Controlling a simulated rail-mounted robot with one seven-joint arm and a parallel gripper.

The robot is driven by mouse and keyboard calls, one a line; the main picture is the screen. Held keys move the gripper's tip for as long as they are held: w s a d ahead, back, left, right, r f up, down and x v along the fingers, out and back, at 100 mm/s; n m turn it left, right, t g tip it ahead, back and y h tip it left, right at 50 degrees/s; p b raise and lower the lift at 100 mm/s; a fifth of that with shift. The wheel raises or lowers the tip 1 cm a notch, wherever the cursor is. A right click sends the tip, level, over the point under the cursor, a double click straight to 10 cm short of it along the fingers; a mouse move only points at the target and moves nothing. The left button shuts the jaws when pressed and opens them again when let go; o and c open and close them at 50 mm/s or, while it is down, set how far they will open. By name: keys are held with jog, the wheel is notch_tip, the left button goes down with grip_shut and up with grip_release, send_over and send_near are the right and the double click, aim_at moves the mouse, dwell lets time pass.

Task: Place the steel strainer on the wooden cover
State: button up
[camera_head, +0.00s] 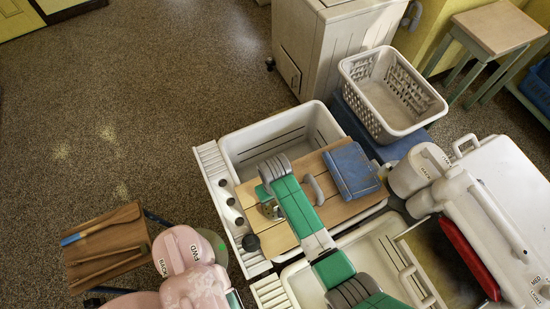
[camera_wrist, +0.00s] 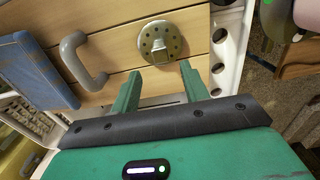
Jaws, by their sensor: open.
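The steel strainer (camera_wrist: 160,42) is a round, perforated metal disc with a small raised tab. In the wrist view it lies flat on the light wooden cover (camera_wrist: 118,52). In the head view the strainer (camera_head: 270,208) shows beside my arm, partly hidden, on the wooden cover (camera_head: 338,207) over the white washtub. My gripper (camera_wrist: 158,76) is open, its two green fingers apart with nothing between them. The strainer lies just beyond the fingertips; I cannot tell the exact gap.
A grey handle (camera_head: 314,190) and a folded blue cloth (camera_head: 351,170) are on the cover. The white tub rim (camera_head: 216,180) has round holes. A laundry basket (camera_head: 390,95) stands behind. Pink bottles (camera_head: 182,250) and a wooden stool (camera_head: 105,247) are at the left.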

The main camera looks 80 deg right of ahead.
jog(key=shift+r, duration=1.8)
jog(key=w+r+n+t+h, duration=0.3)
jog(key=w+r+t+h, duration=0.15)
jog(key=w+r, duration=1.25)
jog(key=w+a+r+n+t, duration=0.1)
jog(key=w+a+r+t, duration=0.25)
jog(key=r, duration=0.45)
jog(key=w+a+r+n+t, duration=0.1)
jog(key=w+a+r+t, duration=0.2)
jog(key=w+r, duration=0.35)
jog(key=s+a+r+n+t+y, duration=0.15)
jog(key=a+r+t, duration=0.25)
jog(key=a+r, duration=0.65)
jog(key=a+r+n+t, duration=0.2)
jog(key=a+r+t, duration=0.3)
jog(key=r, duration=1.1)
jog(key=s+a+r+t+y, duration=0.1)
jog(key=s+a+r+t, duration=0.1)
jog(key=s+a+r, duration=0.3)
jog(key=s+a+r+n+t+y, duration=0.1)
jog(key=s+a+r+t+y, duration=0.1)
jog(key=r, duration=0.6)
jog(key=s+a+t, duration=0.1)
jog(key=s+a, duration=0.1)
jog(key=a, duration=0.1)
jog(key=shift+s+a+r, duration=0.3)
jog(key=shift+s+r, duration=0.05)
jog(key=shift+r, duration=0.05)
